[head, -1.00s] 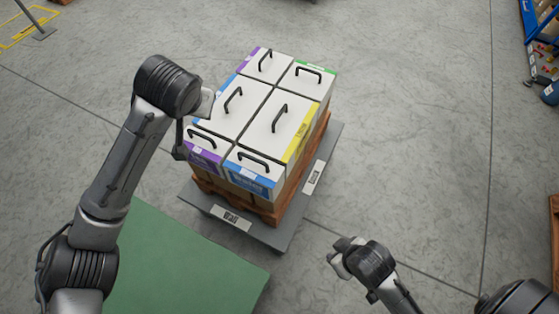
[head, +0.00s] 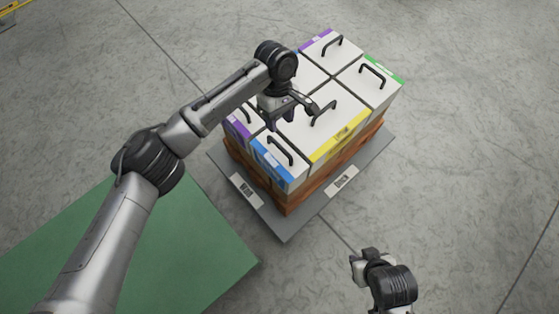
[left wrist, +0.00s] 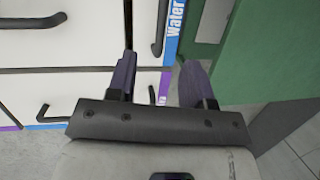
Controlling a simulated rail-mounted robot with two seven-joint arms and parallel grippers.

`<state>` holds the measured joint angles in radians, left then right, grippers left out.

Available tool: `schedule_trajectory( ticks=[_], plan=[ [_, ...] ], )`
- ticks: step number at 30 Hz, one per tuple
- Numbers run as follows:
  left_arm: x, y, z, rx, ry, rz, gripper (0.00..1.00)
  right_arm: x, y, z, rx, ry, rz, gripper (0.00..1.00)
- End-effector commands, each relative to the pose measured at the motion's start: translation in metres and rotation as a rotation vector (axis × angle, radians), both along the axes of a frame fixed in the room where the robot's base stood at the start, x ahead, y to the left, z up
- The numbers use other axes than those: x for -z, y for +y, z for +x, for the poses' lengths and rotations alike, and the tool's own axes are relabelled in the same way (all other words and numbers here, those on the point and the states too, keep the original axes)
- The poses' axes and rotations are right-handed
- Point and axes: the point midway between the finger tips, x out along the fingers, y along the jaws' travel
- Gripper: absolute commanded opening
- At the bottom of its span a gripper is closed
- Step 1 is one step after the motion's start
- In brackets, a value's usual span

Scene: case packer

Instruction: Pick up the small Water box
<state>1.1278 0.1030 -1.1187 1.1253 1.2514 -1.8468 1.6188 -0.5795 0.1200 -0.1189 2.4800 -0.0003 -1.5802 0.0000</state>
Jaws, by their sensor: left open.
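The small Water box (head: 296,170) is the blue-labelled box at the near front corner of the stack, with a white top and black handle. In the left wrist view, the Water box (left wrist: 144,32) is at the upper middle, its blue "water" strip and handle showing. My left gripper (head: 291,112) is open and empty above the front of the stack. In the left wrist view its fingers (left wrist: 158,66) point toward the Water box, apart from its handle. My right gripper (head: 364,261) is low at the lower right, away from the stack; its jaws are unclear.
Beside it are a purple-labelled box (head: 238,127), partly hidden by my left arm, and a larger yellow-labelled box (head: 338,137). More handled boxes stand behind. The stack rests on a wooden pallet over a grey base (head: 286,229). A green surface (head: 205,245) lies at lower left.

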Motion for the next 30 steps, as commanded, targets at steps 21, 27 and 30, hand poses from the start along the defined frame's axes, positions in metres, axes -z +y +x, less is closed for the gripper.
schedule_trajectory(
  ticks=[21,27,30],
  plan=[
    [0.065,-0.002,-0.018,0.002,0.000,-0.001,0.47,0.024,0.001,0.000,-0.001,0.001,0.000,0.43],
    [0.091,-0.001,-0.024,0.004,0.000,0.000,0.47,0.039,0.002,0.000,0.001,0.001,0.004,0.43],
    [0.101,-0.002,-0.027,0.004,-0.002,-0.001,0.47,0.042,0.002,0.000,0.001,0.001,0.006,0.43]
  ],
)
